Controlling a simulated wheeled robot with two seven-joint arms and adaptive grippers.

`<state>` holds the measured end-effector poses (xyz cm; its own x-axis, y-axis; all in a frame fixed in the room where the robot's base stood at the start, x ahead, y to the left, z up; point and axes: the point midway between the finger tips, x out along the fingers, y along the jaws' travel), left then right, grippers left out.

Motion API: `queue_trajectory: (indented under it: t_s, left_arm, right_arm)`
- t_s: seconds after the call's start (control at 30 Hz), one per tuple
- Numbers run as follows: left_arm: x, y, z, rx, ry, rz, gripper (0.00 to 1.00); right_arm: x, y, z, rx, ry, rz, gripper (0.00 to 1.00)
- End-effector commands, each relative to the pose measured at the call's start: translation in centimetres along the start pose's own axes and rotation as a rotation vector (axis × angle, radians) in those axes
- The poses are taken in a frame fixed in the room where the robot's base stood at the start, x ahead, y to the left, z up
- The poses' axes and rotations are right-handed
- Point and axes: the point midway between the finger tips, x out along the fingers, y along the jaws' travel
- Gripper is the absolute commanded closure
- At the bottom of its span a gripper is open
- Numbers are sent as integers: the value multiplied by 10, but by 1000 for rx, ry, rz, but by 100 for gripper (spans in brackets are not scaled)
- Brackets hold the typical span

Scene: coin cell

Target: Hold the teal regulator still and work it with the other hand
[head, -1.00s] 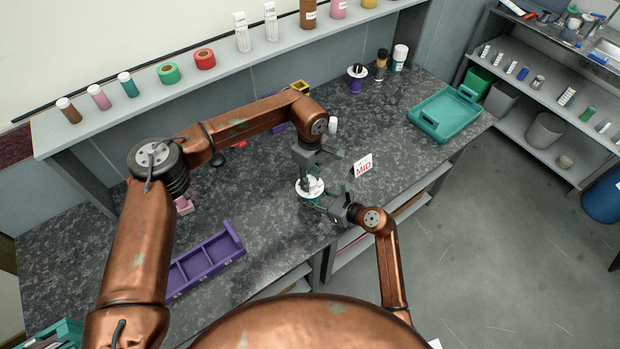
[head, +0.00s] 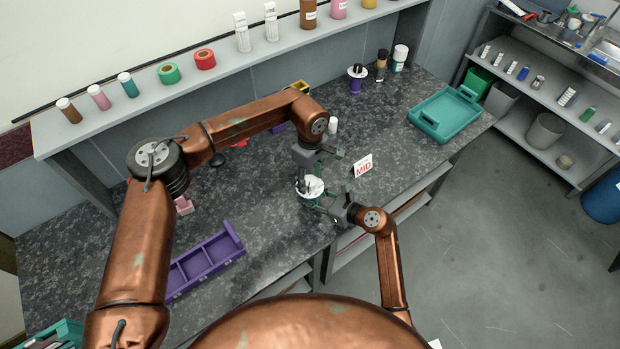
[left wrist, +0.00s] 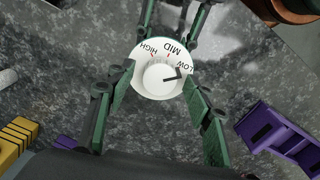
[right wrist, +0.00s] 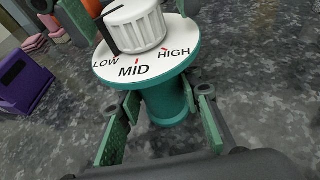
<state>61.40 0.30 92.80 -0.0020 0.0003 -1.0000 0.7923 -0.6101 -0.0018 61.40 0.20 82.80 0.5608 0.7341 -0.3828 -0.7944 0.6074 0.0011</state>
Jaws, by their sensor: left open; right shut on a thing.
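The teal regulator (right wrist: 168,105) stands upright on the counter, with a white dial disc (head: 302,188) on top marked LOW, MID and HIGH. Its white knob (left wrist: 160,78) has a black pointer, which points at LOW. My right gripper (right wrist: 160,104) is shut on the teal body below the disc. My left gripper (left wrist: 158,88) is open above the dial, with a finger on each side of the knob and clear gaps. In the head view the left gripper (head: 311,178) partly covers the regulator. A small card reading MID (head: 363,166) stands to its right.
A purple divided tray (head: 205,262) lies at the left front of the counter. A teal tray (head: 440,131) lies at the right. A purple item with a white disc (head: 356,79) and bottles stand at the back. The counter between the regulator and teal tray is mostly clear.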

Motion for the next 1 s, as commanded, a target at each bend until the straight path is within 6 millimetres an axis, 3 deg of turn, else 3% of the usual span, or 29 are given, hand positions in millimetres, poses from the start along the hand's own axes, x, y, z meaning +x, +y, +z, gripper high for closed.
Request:
queue_trajectory:
  t_s: [0.6, 1.0]
  left_arm:
    - [-106, 1, -1, -1, 1, 2, 53]
    - [-118, 0, 0, 0, 0, 1, 53]
  right_arm:
    - [0, 0, -1, 1, 1, 0, 99]
    - [0, 0, -1, 1, 1, 0, 99]
